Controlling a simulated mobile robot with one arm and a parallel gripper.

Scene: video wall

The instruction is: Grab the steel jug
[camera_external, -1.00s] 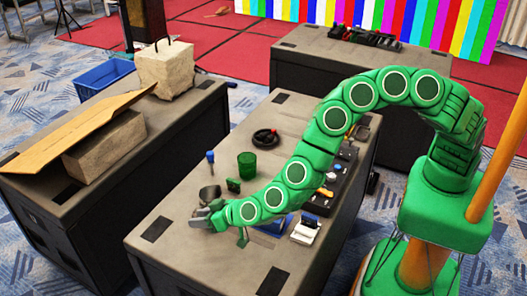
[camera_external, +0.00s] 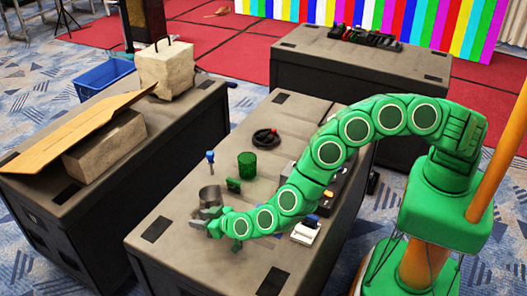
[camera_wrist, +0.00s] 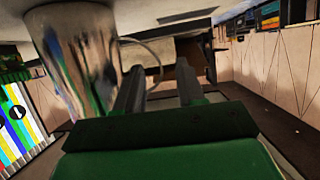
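The steel jug (camera_external: 209,196) stands on the near table, just beyond my gripper (camera_external: 203,220) in the external view. In the wrist view the shiny jug (camera_wrist: 75,60) fills the upper left and appears upside down. Its thin handle (camera_wrist: 158,60) loops out to the right. My gripper (camera_wrist: 160,88) is open, its two dark fingers apart. The left finger overlaps the jug's side, and the outer part of the handle shows between the fingers. I cannot tell whether a finger touches the jug.
On the same table are a green cup (camera_external: 247,165), a small green object (camera_external: 233,185), a blue-topped tool (camera_external: 210,160), a black handwheel (camera_external: 266,138) and a white-and-blue item (camera_external: 305,231). Another table on the left holds stone blocks and a board (camera_external: 80,130). The table's near end is mostly clear.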

